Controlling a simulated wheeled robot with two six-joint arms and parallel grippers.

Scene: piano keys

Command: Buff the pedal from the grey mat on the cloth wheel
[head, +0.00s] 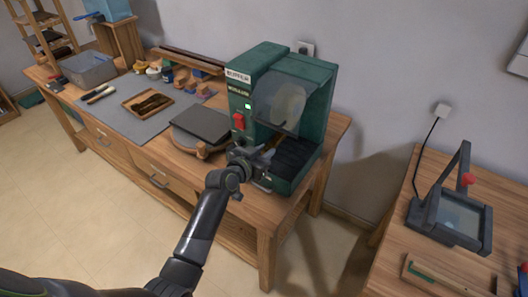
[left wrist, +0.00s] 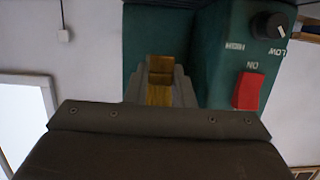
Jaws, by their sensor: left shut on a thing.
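My left gripper (head: 262,152) is at the front opening of the green buffing machine (head: 262,62). It is shut on a brass-coloured piece, which looks like the pedal (left wrist: 160,92), between its fingers in the left wrist view. In the head view only a small part of the piece shows past the fingers. The pale cloth wheel (head: 290,100) is behind the machine's clear shield. I cannot tell whether the piece touches the wheel. The grey mat (head: 82,117) lies on the bench to the left. My right gripper is not in view.
The machine has a red switch (head: 239,121) and a lit green lamp (head: 248,105). A dark pad on a round wooden stand (head: 203,124) is close on its left. A wooden tray (head: 147,103) lies on the mat. Another table (head: 408,258) stands at right.

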